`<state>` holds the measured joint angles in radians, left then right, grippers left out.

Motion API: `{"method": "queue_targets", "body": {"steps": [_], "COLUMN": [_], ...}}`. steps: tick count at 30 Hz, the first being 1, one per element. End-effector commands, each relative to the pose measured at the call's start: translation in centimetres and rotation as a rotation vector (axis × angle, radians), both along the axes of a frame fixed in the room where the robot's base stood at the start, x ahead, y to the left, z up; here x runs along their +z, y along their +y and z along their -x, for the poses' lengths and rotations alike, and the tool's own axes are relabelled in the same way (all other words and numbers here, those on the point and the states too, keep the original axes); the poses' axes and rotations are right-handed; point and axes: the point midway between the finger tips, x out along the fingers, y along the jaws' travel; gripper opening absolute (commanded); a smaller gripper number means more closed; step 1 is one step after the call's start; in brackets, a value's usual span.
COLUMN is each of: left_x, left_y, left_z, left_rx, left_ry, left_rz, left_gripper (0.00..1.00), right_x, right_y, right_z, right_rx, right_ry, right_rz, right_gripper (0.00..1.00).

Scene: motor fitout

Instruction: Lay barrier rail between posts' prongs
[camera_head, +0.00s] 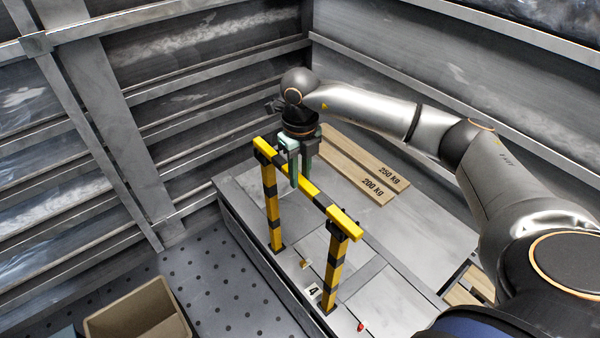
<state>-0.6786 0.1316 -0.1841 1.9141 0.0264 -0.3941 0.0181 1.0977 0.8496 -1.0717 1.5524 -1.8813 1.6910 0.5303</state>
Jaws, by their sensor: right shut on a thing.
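The far post (272,212) stands at the left and the near post (333,272) at the right. Small dark prongs show beside the rail at the post tops. I cannot tell whether the rail rests fully down between them. My right gripper (300,171) reaches down from above and is shut on the rail, nearer the far post. Its fingers hide part of the rail. My left gripper is not in view.
The posts stand on a grey platform (400,235) near its left edge. Wooden boards (362,178) marked 200 kg and 250 kg lie behind the rail. A brown open bin (140,310) stands at lower left on the perforated floor (215,275). Ribbed metal walls enclose the back.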

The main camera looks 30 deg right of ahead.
Motion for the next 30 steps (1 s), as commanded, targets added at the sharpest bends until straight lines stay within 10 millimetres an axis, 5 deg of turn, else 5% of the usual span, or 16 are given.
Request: {"method": "queue_targets", "body": {"steps": [30], "left_x": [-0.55], "left_y": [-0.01], "left_z": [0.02], "left_rx": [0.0], "left_ry": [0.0], "left_rz": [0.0], "left_gripper": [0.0], "right_x": [-0.83], "right_y": [0.01], "right_z": [-0.02], "right_rx": [0.0], "right_ry": [-0.001], "right_rz": [0.0], "right_gripper": [0.0]}}
